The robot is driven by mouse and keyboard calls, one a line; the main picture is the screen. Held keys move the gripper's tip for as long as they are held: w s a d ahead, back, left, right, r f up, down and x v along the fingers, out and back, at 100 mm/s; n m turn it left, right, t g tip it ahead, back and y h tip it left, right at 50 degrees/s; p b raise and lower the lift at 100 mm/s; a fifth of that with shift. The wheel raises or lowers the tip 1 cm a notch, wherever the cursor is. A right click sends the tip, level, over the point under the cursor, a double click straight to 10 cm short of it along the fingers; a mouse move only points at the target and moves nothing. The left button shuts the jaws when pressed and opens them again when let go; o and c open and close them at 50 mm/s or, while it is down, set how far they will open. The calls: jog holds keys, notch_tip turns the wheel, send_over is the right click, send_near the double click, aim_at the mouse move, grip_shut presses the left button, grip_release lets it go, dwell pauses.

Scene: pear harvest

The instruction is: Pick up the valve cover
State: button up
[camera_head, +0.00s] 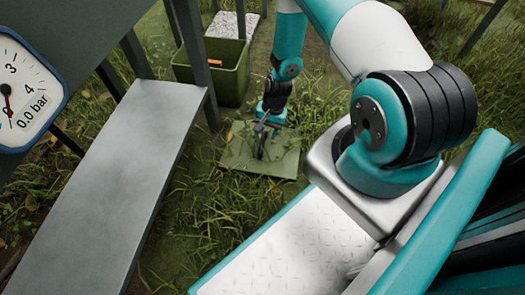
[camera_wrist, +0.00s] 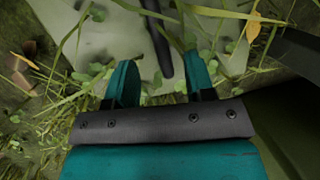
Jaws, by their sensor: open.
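The valve cover (camera_head: 285,163) is a flat, square, grey-green plate lying in the grass, seen in the head view. A pale part of it also shows in the wrist view (camera_wrist: 112,35), partly hidden by grass and leaves. A dark bar (camera_wrist: 157,42) runs over the plate there, seemingly its handle. My gripper (camera_wrist: 160,78) is open, with its two teal fingers apart. The bar's lower end shows in line with the gap between the fingertips. I cannot tell whether the fingers touch it. In the head view my gripper (camera_head: 262,128) is low over the plate.
A green bin (camera_head: 236,88) stands behind the plate. A grey bench-like slab (camera_head: 120,180) with posts is to the left. A gauge (camera_head: 22,95) at the far left reads 0.0 bar. Grass surrounds the plate, with open ground in front of it.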

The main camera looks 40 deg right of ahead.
aim_at(263, 140)
jog(key=b+x, duration=0.4)
jog(key=x, duration=0.1)
jog(key=shift+a, duration=0.25)
jog(key=shift+c, duration=0.2)
grip_shut()
